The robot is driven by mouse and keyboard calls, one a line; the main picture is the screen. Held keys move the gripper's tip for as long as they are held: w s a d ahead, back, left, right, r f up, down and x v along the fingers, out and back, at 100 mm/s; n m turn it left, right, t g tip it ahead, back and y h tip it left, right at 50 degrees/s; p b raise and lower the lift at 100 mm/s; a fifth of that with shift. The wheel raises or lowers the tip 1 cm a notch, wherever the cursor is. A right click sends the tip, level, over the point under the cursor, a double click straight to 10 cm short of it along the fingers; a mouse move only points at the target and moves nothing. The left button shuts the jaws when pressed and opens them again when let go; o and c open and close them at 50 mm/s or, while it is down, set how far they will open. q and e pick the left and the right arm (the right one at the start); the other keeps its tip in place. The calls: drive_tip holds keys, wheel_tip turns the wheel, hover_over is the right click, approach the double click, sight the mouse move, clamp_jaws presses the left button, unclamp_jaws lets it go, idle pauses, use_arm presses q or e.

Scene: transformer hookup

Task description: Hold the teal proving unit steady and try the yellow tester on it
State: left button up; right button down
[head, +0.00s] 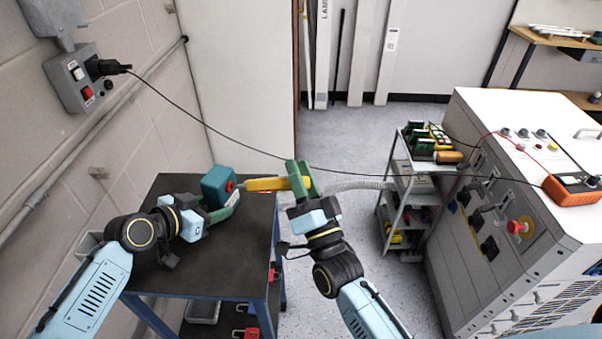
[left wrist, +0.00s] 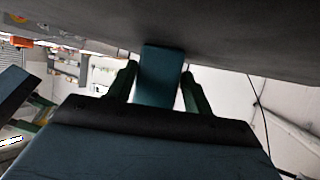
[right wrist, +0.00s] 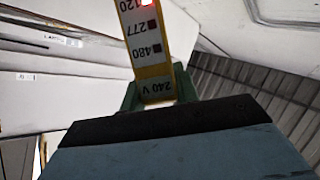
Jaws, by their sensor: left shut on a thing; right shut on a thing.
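My right gripper (head: 299,178) is shut on the tester's right end. In the right wrist view the tester (right wrist: 146,45) shows voltage labels and a bright red light beside 120.
The dark table (head: 185,276) has free room in front. A black cable (head: 190,110) runs from the wall socket box (head: 78,78) behind both grippers to an orange meter (head: 572,189) on the grey cabinet (head: 490,130). A loaded trolley (head: 396,190) stands left of the cabinet.

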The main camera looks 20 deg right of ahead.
idle(0.5)
drive_tip(key=s+d, duration=0.4)
drive_tip(key=d, duration=0.1)
drive_tip(key=shift+s, duration=0.25)
idle(0.3)
drive_tip(key=shift+d, duration=0.1)
use_arm(q)
drive_tip(key=o, duration=0.8)
drive_tip(key=v, duration=1.2)
drive_tip(key=shift+s, duration=0.1)
